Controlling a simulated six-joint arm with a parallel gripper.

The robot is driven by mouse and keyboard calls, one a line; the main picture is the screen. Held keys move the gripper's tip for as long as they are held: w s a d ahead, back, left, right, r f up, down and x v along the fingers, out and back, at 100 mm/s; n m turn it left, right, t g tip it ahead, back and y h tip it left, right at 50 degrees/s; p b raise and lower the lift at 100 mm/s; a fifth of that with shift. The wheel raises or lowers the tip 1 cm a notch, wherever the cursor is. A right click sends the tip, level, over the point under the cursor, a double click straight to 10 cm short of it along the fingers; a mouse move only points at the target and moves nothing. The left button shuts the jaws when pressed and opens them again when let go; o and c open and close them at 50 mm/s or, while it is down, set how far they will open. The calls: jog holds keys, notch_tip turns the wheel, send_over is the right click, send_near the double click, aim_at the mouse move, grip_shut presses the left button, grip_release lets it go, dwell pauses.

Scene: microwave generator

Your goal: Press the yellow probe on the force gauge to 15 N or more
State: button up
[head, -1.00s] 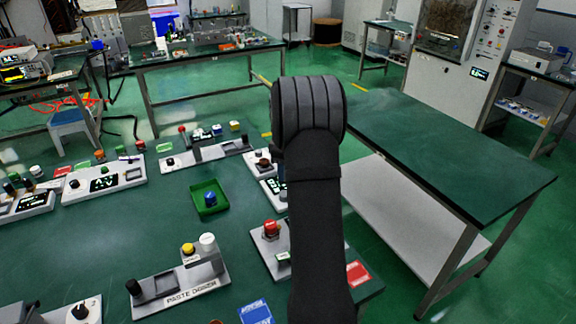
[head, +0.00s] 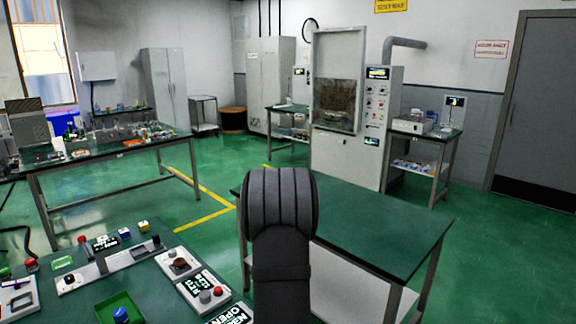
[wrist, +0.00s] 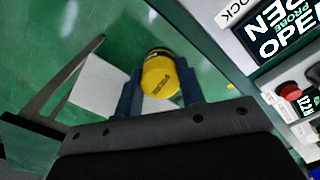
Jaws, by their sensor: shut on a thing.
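A yellow cylinder (wrist: 160,76) with dark lettering, which looks like the yellow probe, sits between the two blue fingers in the wrist view. My gripper (wrist: 161,86) is shut on it. A panel with a lit display (wrist: 286,28) reading OPEN and PROBE is at the upper right of the wrist view, apart from the cylinder. A lit display reading OPEN (head: 230,315) also shows at the bottom edge of the head view. My arm hides the gripper and the cylinder in the head view. I cannot tell which device is the force gauge.
A device with a display and a red button (head: 205,290) stands near the right edge of the left green bench. A green tray (head: 108,309) holds a blue knob. A bare green table (head: 385,240) stands behind my arm to the right. Open floor lies between the benches.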

jog(key=d+m, duration=0.1)
jog(key=s+d+f+m, duration=0.1)
jog(key=shift+s+d, duration=0.1)
jog(key=shift+d, duration=0.2)
jog(key=shift+a+r, duration=0.1)
jog(key=shift+a, duration=0.05)
dwell(0.8)
